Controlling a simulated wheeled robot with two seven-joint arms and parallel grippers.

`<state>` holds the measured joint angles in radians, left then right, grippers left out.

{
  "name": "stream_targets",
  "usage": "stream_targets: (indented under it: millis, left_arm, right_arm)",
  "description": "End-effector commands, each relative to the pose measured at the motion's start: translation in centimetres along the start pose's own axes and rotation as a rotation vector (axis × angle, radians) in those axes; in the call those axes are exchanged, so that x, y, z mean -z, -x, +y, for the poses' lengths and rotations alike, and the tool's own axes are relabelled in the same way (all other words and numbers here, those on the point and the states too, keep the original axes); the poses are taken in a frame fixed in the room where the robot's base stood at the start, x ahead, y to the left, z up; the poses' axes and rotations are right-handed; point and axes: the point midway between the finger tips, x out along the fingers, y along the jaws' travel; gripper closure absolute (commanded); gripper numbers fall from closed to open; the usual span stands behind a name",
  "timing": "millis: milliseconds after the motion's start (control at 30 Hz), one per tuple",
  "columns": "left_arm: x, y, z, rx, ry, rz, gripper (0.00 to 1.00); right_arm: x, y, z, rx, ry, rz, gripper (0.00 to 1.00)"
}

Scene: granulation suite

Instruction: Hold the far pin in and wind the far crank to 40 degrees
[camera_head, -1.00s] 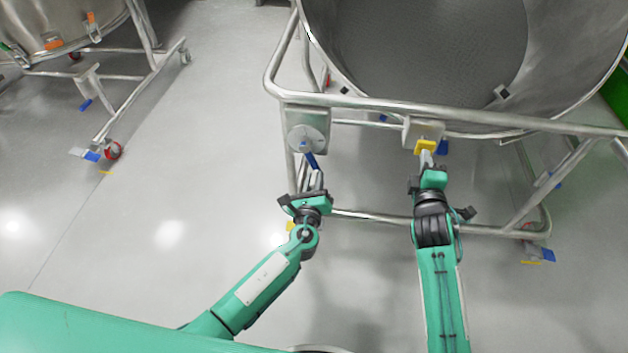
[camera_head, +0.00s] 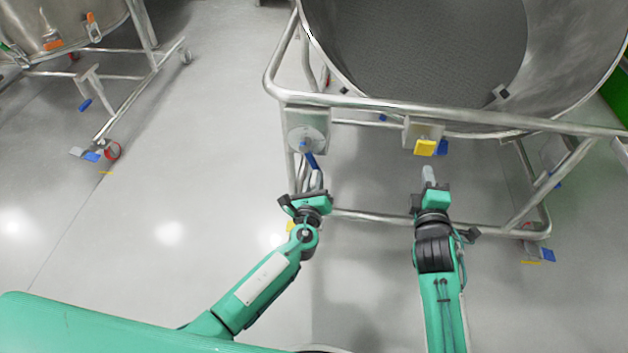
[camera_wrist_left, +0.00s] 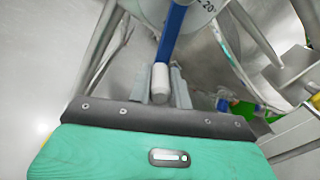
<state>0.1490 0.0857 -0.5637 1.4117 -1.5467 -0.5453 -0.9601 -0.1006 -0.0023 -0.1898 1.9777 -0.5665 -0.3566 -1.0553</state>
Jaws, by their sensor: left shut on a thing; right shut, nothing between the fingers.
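A crank with a blue arm (camera_head: 310,160) hangs from a round grey dial plate (camera_head: 303,138) on the trolley frame's left post. In the left wrist view the blue crank arm (camera_wrist_left: 175,30) ends in a white handle (camera_wrist_left: 160,82), between my left fingers. My left gripper (camera_head: 317,180) is shut on that handle. A "20" mark shows on the dial (camera_wrist_left: 205,8); the exact angle cannot be read. A yellow pad (camera_head: 425,148), apparently the pin's, sits on a bracket right of the dial. My right gripper (camera_head: 428,174) is shut, empty and apart below it.
A large open steel vessel (camera_head: 420,50) stands in the tubular frame (camera_head: 400,107). A blue part (camera_head: 441,147) sits beside the yellow pad. A lower rail (camera_head: 380,218) runs between the arms. Another vessel (camera_head: 55,25) on a wheeled frame stands far left. Floor between is clear.

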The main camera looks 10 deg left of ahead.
Motion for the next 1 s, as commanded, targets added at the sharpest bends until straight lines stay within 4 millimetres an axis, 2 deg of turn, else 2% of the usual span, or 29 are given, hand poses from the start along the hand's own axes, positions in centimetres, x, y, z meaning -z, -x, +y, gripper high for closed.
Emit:
stream_targets:
  millis: [100, 133, 267, 300, 633, 1000]
  left_arm:
    - [0.0, 0.0, -0.3, 0.006, 0.001, 0.001, 1.0]
    - [0.0, 0.0, -0.3, 0.006, 0.001, 0.001, 0.78]
    - [0.0, 0.0, -0.2, 0.004, 0.001, 0.001, 0.53]
    - [0.0, 0.0, -0.2, 0.004, 0.001, 0.001, 0.49]
    - [0.1, 0.5, 0.0, 0.001, 0.0, 0.002, 0.49]
    - [0.1, 4.9, 0.0, 0.001, 0.001, 0.002, 0.49]
  right_arm:
    - [0.0, 0.0, 0.0, 0.0, 0.0, 0.0, 1.0]
    - [0.0, 0.0, 0.0, 0.0, 0.0, 0.0, 1.0]
    - [0.0, 0.0, 0.0, 0.0, 0.0, 0.0, 1.0]
    - [0.0, 0.0, 0.0, 0.0, 0.0, 0.0, 1.0]
    - [0.0, 0.0, 0.0, 0.0, 0.0, 0.0, 1.0]
    - [0.0, 0.0, 0.0, 0.0, 0.0, 0.0, 1.0]
